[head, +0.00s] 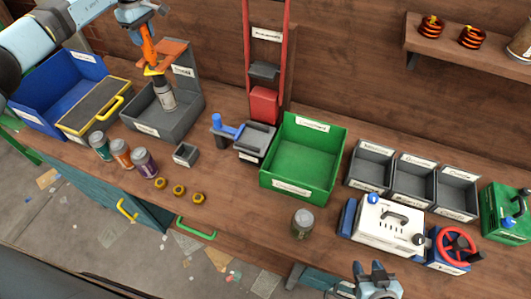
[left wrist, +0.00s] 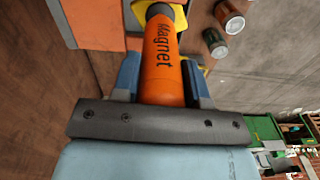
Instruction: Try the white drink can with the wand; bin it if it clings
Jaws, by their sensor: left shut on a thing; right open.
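My left gripper (head: 137,18) is shut on the orange magnet wand (head: 149,45), which points down. The left wrist view shows the wand (left wrist: 162,70), lettered "Magnet", between the fingers. A whitish can (head: 167,101) with a pale top is directly under the wand's yellow end, over the grey high-backed tray (head: 142,122). The can's top looks very close to the wand's tip; I cannot tell whether it hangs from it or stands in the tray. My right gripper (head: 376,281) is open and empty at the front edge.
Teal (head: 99,145), orange (head: 121,153) and purple (head: 145,163) cans stand front left. A blue bin (head: 45,85) is far left. A green bin (head: 303,160) is mid-table, with a dark can (head: 302,224) in front. Small grey bins (head: 413,180) stand right.

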